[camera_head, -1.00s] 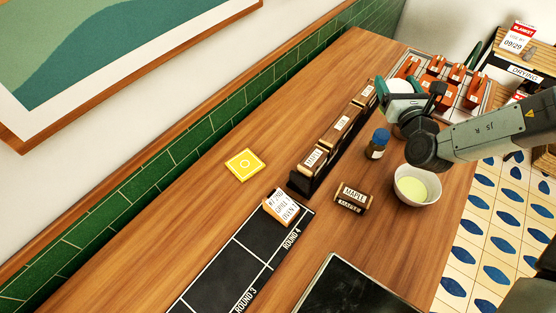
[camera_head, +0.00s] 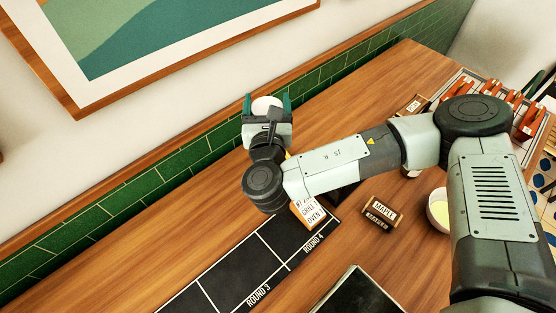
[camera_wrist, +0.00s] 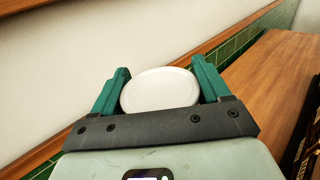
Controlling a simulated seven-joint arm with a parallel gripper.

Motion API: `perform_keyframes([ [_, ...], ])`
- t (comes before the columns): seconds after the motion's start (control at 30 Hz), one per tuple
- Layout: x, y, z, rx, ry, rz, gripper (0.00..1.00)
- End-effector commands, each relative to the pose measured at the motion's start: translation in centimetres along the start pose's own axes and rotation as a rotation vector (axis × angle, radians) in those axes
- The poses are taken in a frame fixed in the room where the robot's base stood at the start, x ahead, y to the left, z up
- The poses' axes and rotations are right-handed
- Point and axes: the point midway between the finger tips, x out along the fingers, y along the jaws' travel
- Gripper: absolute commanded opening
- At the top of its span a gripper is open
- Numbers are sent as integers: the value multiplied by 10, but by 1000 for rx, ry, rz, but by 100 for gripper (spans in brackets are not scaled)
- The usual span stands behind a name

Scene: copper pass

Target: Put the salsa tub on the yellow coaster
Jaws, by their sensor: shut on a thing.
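My gripper (camera_head: 267,108) is shut on a round white-lidded tub (camera_head: 266,102), which I take to be the salsa tub; no label shows. In the wrist view the white lid (camera_wrist: 160,90) sits between the green fingers of my gripper (camera_wrist: 160,80). The gripper and tub appear above the table near the wall side. The yellow coaster is almost wholly hidden behind my wrist and arm; only a sliver of yellow (camera_head: 288,155) shows at the arm's edge. I cannot tell the tub's height above the table.
A small ticket block (camera_head: 308,211) stands at the end of the black round-marked mat (camera_head: 245,262). A maple block (camera_head: 382,209) and a pale bowl (camera_head: 438,208) lie to the right. The green-tiled wall (camera_head: 190,155) runs close behind my gripper. My arm hides most of the block rack.

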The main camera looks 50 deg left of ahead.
Motion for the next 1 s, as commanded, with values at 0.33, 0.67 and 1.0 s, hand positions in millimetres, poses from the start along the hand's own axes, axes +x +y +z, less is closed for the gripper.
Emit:
perform_keyframes([
  [0.33, 0, 0, -50, 1, 0, 0, 37],
  [0.67, 0, 0, -106, 0, -2, -1, 37],
  [1.0, 0, 0, -141, -1, -1, 0, 37],
])
